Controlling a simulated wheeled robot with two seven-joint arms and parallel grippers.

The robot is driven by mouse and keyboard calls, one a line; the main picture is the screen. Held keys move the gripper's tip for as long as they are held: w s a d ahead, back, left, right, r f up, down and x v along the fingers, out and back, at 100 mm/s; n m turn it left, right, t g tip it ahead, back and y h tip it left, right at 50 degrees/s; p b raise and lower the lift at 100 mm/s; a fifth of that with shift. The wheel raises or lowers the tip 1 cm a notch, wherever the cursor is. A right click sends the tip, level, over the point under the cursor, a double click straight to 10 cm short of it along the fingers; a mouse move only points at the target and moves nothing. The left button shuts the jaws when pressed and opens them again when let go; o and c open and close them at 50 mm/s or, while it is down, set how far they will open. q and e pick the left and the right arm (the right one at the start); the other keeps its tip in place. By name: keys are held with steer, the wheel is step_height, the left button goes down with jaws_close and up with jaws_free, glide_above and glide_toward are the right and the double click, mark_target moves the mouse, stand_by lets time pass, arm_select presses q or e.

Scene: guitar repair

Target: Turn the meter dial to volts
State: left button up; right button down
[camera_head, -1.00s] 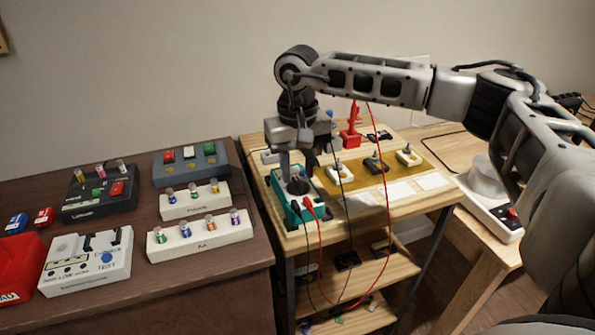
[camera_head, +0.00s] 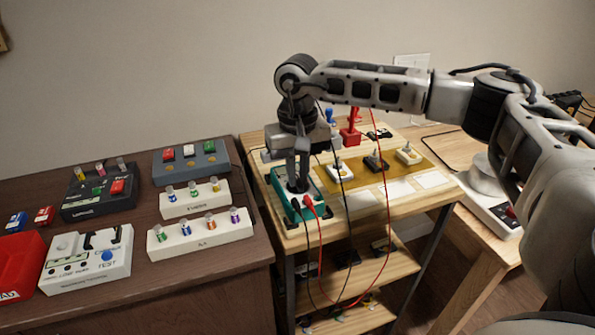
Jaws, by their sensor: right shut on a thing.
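The meter (camera_head: 312,202) is a teal-cased box lying at the left side of the light wooden cart top. Black and red probe leads plug into its near end. Its dark round dial (camera_head: 297,186) shows under my right gripper (camera_head: 298,178). My right gripper points straight down with its fingers shut on the dial. The fingers and wrist hide most of the meter's face, so the dial's setting cannot be read. My left gripper is not in view.
A mustard mat (camera_head: 377,180) with several switches lies right of the meter. A red stand (camera_head: 350,136) is behind. The red and black leads hang over the cart's front edge. The dark table (camera_head: 205,285) at left holds battery racks and testers.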

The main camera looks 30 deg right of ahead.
mark_target(298, 179)
steer(key=shift+m+b, duration=0.5)
steer(key=shift+m, duration=2.6)
steer(key=c, duration=1.5)
jaws_free()
step_height(298, 179, up, 16)
